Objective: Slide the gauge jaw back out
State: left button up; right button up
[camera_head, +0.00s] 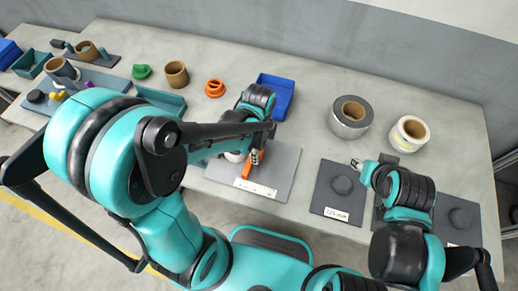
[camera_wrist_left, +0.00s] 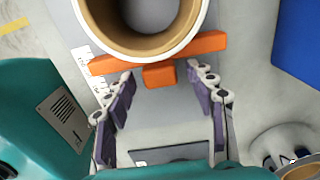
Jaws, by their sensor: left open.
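The orange gauge jaw (camera_wrist_left: 208,43) is a bar with a short tab that points toward my left gripper (camera_wrist_left: 161,76). The bar lies against or under the edge of a white-rimmed reel with a tan core (camera_wrist_left: 180,43); I cannot tell if they touch. The left gripper is open, one finger on each side of the tab, apart from it. In the head view the left gripper (camera_head: 255,155) is over the grey gauge plate (camera_head: 284,180), and the orange jaw (camera_head: 249,171) is partly hidden by it. My right gripper (camera_head: 357,163) is over a dark plate; its opening is unclear.
A white scale strip (camera_head: 255,187) is on the gauge plate. A blue bin (camera_head: 276,96) stands behind it. A grey roll (camera_head: 350,117) and a white roll (camera_head: 410,134) stand at the back right.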

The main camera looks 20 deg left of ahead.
pick_arm(q)
grip_shut()
jog(key=d, duration=1)
jog(key=shift+s+d+b, duration=0.2)
jog(key=shift+d+b, duration=0.1)
grip_release()
jog(key=shift+d, duration=0.15)
jog(key=shift+r, duration=0.1)
notch_tip(320, 180, up, 12)
